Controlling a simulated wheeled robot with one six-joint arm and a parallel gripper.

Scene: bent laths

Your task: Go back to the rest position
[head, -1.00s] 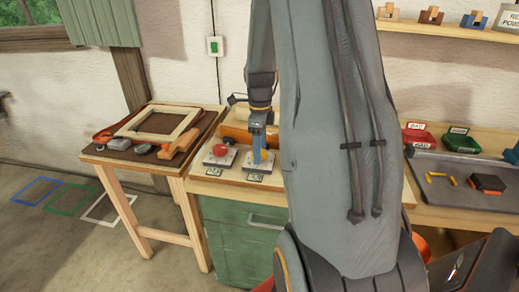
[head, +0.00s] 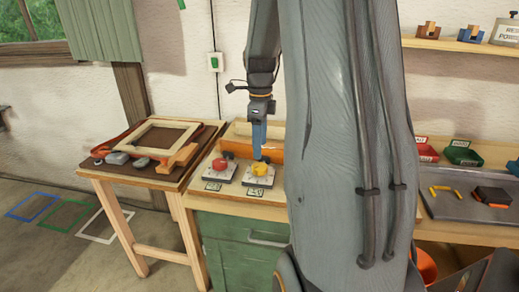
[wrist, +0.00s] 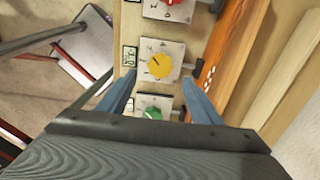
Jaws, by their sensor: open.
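My gripper (head: 260,140) hangs above the bench in the head view, fingers pointing down, just over the yellow knob (head: 261,169) and apart from it. In the wrist view my gripper (wrist: 160,90) shows two blue fingers spread wide with nothing between them. The yellow knob (wrist: 160,66) sits on a white dial plate ahead of the fingertips. A red knob (head: 221,164) is to its left in the head view, and it also shows in the wrist view (wrist: 172,2). A green knob (wrist: 153,113) shows between the fingers in the wrist view; my arm hides it in the head view.
A wooden table (head: 106,176) with a frame (head: 160,137) stands at the left. An orange rail (wrist: 228,70) runs behind the knobs. A grey tray (head: 445,200) and red and green bins lie at the right. Coloured squares mark the floor at the left.

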